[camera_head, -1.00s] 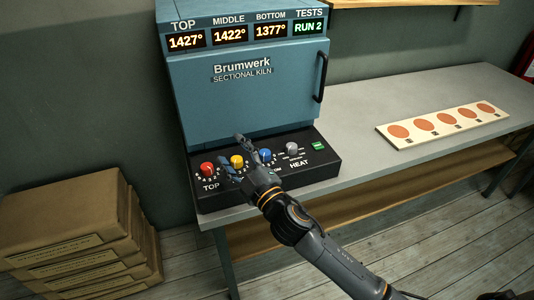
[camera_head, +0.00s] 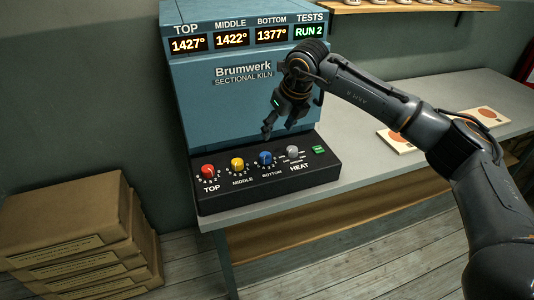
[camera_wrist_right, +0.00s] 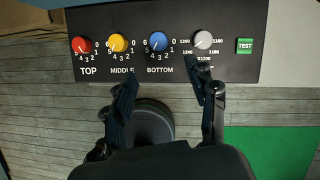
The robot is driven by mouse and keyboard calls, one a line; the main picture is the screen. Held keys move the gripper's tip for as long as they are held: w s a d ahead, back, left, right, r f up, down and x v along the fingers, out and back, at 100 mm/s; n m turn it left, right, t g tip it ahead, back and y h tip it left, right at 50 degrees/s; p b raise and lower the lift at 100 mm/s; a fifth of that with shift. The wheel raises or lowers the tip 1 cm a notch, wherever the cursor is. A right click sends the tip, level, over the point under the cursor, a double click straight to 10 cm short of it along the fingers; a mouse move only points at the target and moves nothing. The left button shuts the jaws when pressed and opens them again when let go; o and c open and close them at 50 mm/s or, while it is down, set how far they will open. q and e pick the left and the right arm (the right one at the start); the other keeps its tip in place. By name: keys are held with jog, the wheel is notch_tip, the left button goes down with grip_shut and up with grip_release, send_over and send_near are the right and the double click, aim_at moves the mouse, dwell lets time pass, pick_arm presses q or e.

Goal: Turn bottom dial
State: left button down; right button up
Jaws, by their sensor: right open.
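The blue bottom dial (camera_head: 265,158) sits on the black control panel (camera_head: 225,192) in front of the kiln (camera_head: 205,100), between the yellow middle dial (camera_head: 238,165) and the grey heat dial (camera_head: 292,152). My right gripper (camera_head: 279,133) is above and behind the blue dial, against the kiln front in the head view. It is open and empty. In the right wrist view the blue dial (camera_wrist_right: 158,41) lies beyond and between the two spread fingers (camera_wrist_right: 165,92), apart from both. The red top dial (camera_head: 208,170) is at the panel's left. My left gripper is out of view.
The kiln display reads 1427, 1422 and 1377 degrees, with RUN 2 under TESTS. A green test button (camera_head: 318,149) is right of the dials. A board with orange discs (camera_head: 487,116) lies on the grey table (camera_head: 365,120), partly behind my arm. Stacked boxes (camera_head: 75,240) stand at left.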

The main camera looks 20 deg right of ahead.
aim_at(266, 155)
jog(key=p+x, duration=0.2)
jog(key=x, duration=1.1)
jog(key=shift+a+f+p, duration=0.2)
jog(key=shift+f+p, duration=0.1)
jog(key=shift+c, duration=0.4)
jog(key=c, duration=1.1)
